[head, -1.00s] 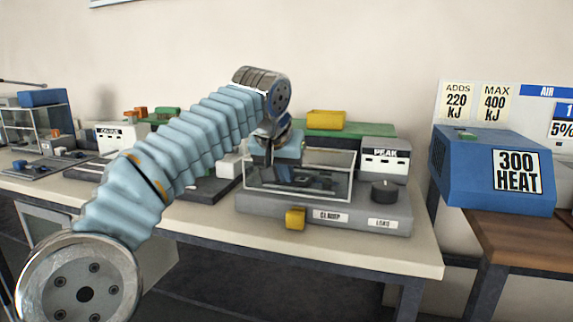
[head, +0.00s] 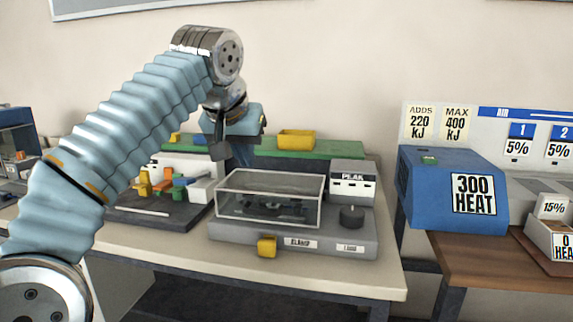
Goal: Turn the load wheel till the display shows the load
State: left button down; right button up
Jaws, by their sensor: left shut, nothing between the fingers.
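The load wheel, a small dark round knob (head: 351,217), sits on the right of the grey tester base (head: 225,232), above a white label that seems to read LOAD (head: 350,248). The display box (head: 352,169) marked PEAK stands behind the wheel; its small readout cannot be read. My left gripper (head: 241,157) points down, shut and empty, behind and above the clear-walled case (head: 268,180) on the base. It is well to the left of the wheel and apart from it. My right gripper is out of view.
A yellow knob (head: 267,247) sticks out at the base's front. A yellow tray (head: 296,139) sits on a green board (head: 335,150) behind. A blue heater box (head: 450,185) stands on the right bench. Small coloured parts (head: 160,182) lie left. The space above the wheel is clear.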

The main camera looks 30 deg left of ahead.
aim_at(353, 217)
jog(key=k+l, duration=0.15)
jog(key=k, duration=0.35)
jog(key=k+l, duration=0.2)
jog(key=k, duration=0.3)
